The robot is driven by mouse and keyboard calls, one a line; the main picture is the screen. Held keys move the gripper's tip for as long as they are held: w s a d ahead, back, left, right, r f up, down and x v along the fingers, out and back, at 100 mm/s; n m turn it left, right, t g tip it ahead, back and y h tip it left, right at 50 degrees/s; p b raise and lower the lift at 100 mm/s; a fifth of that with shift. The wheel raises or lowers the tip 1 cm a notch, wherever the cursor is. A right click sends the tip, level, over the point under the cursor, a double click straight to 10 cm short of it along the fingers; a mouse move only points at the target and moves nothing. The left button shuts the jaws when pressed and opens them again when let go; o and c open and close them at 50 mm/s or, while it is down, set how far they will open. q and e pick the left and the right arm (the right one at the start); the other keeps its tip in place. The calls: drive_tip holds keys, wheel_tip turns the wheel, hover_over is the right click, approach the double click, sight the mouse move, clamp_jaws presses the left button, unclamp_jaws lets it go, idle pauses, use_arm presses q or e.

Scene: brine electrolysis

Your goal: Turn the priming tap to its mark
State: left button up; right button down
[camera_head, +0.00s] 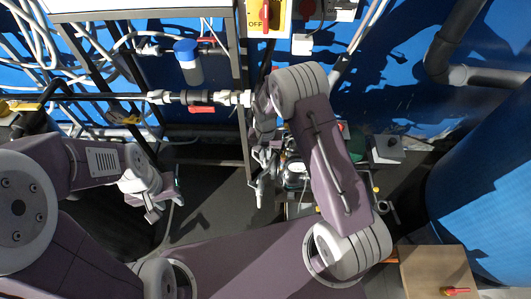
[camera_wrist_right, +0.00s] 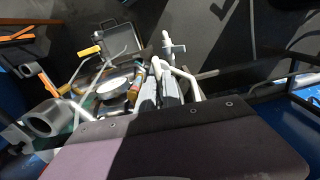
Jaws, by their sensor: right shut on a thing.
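My right gripper (camera_wrist_right: 166,88) is shut in the right wrist view, with its dark fingers at a pale tap-like fitting (camera_wrist_right: 168,47), which seems to be the priming tap. The fingers cover part of it, and I cannot read its mark or the angle of its handle. In the head view my right gripper (camera_head: 262,188) points down beside the bench gear, partly hidden by my own wrist. My left gripper (camera_head: 164,203) looks open and empty over the dark floor at the left, apart from the equipment.
A round glass vessel (camera_wrist_right: 115,87) and pale tubes crowd the area beside the right gripper. A horizontal pipe (camera_head: 195,97) and a blue-capped bottle (camera_head: 188,62) are at the blue wall. A wooden box (camera_head: 435,272) stands at lower right. Dark floor (camera_head: 215,205) lies clear between the grippers.

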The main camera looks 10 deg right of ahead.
drive_tip(key=shift+n, duration=0.4)
drive_tip(key=c, duration=1.5)
unclamp_jaws()
drive_tip(key=shift+r, duration=0.1)
wheel_tip(320, 180, up, 9)
drive_tip(key=shift+f+p, duration=0.1)
drive_tip(key=shift+p, duration=0.55)
